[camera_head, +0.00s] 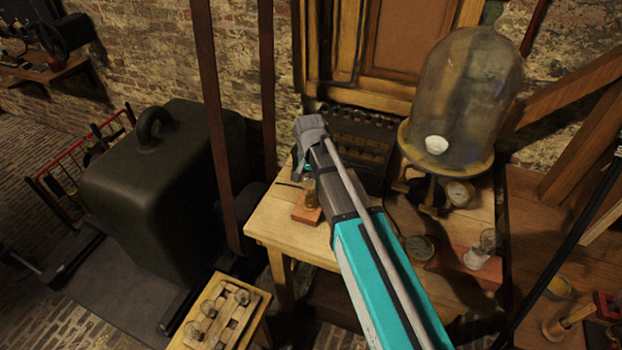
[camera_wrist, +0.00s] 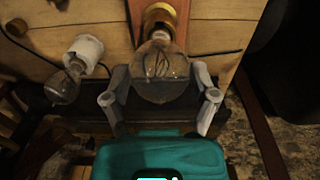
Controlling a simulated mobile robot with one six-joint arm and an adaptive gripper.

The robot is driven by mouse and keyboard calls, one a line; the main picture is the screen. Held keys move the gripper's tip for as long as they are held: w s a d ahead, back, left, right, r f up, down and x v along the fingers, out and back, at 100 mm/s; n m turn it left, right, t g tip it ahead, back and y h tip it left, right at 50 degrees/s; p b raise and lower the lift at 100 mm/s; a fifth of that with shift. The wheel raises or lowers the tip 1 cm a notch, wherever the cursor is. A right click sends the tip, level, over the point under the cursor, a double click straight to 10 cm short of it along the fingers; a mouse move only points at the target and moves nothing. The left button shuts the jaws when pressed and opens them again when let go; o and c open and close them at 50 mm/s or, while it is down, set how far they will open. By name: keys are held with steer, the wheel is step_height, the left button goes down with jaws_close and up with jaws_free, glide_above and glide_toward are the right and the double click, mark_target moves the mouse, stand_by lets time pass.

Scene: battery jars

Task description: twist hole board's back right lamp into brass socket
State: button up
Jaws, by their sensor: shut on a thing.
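My gripper (camera_head: 306,160) is over the left end of the wooden table in the head view. It is shut on a clear glass lamp (camera_wrist: 160,72), with one finger on each side of the bulb in the wrist view (camera_wrist: 160,97). The lamp's neck end meets the brass socket (camera_wrist: 159,14), in line with it; how deep it sits is hidden. The socket is on a reddish wooden base (camera_head: 305,215). The hole board (camera_head: 228,322) lies on a small stand at the bottom left, with several lamps in it.
A white socket (camera_wrist: 88,46) with another lamp (camera_wrist: 62,87) is left of the brass one in the wrist view. A large glass bell jar (camera_head: 465,95) stands at the right of the table. A dark block (camera_head: 150,190) with a ring handle stands left. Dark straps hang nearby.

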steer(key=shift+m, duration=0.3)
steer(key=m, duration=0.5)
steer(key=shift+m, duration=0.4)
steer(key=shift+m, duration=0.5)
steer(key=shift+m, duration=2.5)
steer(key=o, duration=1)
steer(key=shift+r, duration=0.15)
